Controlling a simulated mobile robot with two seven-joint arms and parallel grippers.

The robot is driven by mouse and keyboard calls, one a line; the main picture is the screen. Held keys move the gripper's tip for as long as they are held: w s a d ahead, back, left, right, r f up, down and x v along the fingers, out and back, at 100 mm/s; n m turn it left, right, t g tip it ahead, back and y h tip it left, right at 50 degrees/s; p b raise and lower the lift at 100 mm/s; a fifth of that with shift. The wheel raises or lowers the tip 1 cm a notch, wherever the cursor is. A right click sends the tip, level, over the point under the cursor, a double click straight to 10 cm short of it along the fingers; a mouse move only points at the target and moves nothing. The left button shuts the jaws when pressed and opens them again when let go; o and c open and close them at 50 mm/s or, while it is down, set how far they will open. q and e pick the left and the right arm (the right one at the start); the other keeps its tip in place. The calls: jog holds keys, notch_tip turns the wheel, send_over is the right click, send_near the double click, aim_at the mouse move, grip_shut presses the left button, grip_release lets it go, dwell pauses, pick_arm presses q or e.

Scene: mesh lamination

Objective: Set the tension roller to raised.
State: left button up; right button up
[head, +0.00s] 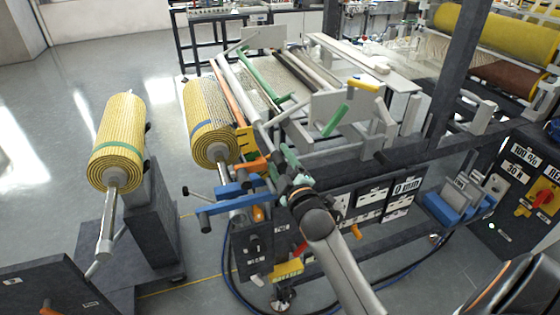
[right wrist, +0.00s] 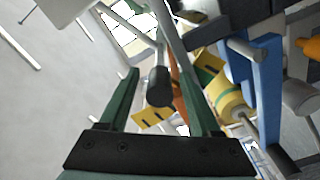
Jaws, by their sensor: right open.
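My right gripper (head: 287,165) is at the near left corner of the machine, by the lever ends. In the right wrist view its two green fingers (right wrist: 160,88) are apart. A dark rounded knob (right wrist: 159,87) on a grey bar shows between them; I cannot tell whether it is within reach of the fingertips or beyond. Long parallel rollers and bars, one orange (head: 226,92) and one pale (head: 236,88), run back from this corner. I cannot tell for sure which one is the tension roller, nor its position. My left gripper is not in view.
A yellow mesh roll (head: 208,112) sits left of the gripper, and another roll (head: 118,140) stands farther left. Blue blocks (head: 238,190) and an orange handle (head: 252,166) are close below the gripper. A green-handled lever (head: 336,120) is to the right.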

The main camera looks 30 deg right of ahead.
jog(key=shift+c, duration=0.2)
grip_shut()
dwell(1.1)
